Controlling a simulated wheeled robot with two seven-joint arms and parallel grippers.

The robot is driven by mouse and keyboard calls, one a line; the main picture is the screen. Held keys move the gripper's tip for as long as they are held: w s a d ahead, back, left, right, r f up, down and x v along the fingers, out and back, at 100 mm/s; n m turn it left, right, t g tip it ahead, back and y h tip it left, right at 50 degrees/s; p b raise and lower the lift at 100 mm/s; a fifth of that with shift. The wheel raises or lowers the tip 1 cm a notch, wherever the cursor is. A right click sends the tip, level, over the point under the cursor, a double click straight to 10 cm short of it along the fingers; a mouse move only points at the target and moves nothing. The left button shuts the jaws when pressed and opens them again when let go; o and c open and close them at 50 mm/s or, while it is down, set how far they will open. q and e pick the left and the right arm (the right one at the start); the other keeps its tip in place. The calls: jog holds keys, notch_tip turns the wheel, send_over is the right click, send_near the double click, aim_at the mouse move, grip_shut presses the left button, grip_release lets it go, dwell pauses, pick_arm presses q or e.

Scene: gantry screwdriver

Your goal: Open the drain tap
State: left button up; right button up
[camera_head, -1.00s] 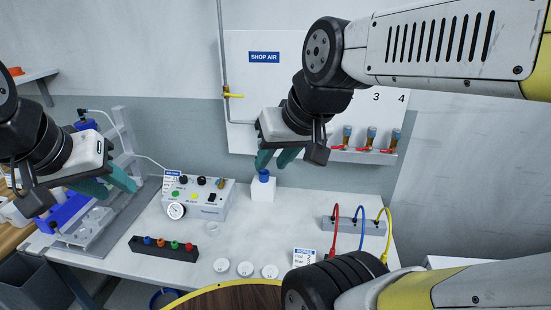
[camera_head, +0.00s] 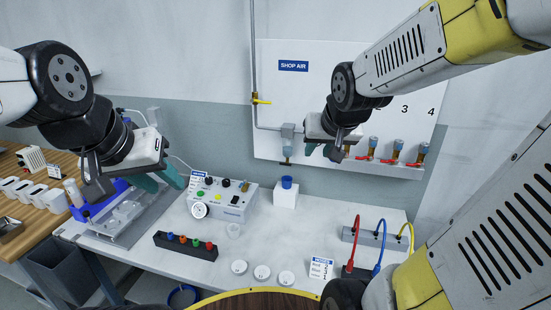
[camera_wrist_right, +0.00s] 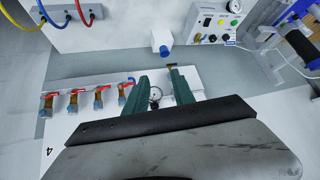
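A grey filter unit (camera_head: 288,135) hangs low on the white SHOP AIR panel, with a small dark fitting (camera_head: 286,161) below it. In the right wrist view, a small brass-and-dark fitting (camera_wrist_right: 170,66) shows by one fingertip and a round gauge (camera_wrist_right: 155,95) shows between the fingers. I cannot tell for sure which fitting is the drain tap. My right gripper (camera_head: 325,152) is open and empty, just right of the filter unit in the head view; it also shows in the wrist view (camera_wrist_right: 158,76). My left gripper (camera_head: 165,184) is open and empty above the bench's left side.
Several red-handled taps (camera_head: 397,151) line the panel's right side. A yellow-handled valve (camera_head: 261,101) is on the pipe. A blue-topped white block (camera_head: 286,197) stands below the panel. A control box (camera_head: 222,199), a dark rack (camera_head: 185,246) and coloured cables (camera_head: 379,243) occupy the bench.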

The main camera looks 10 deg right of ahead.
jog(key=w+d+f+m+t+y, duration=0.1)
jog(key=w+d+f+t, duration=0.1)
jog(key=w+f, duration=0.9)
jog(key=m+t+y, duration=0.2)
jog(key=y, duration=0.1)
send_near(285, 164)
notch_tip(285, 164, down, 6)
jog(key=d+m+t+y, duration=0.1)
jog(key=m+t+y, duration=0.2)
jog(key=m+t, duration=0.4)
jog(key=f+x, duration=0.1)
jog(key=x, duration=0.5)
jog(key=shift+w+a+r+m+g, duration=0.25)
jog(key=shift+w+r+m+g, duration=0.15)
jog(key=shift+w, duration=0.1)
jog(key=shift+c, duration=0.4)
grip_shut()
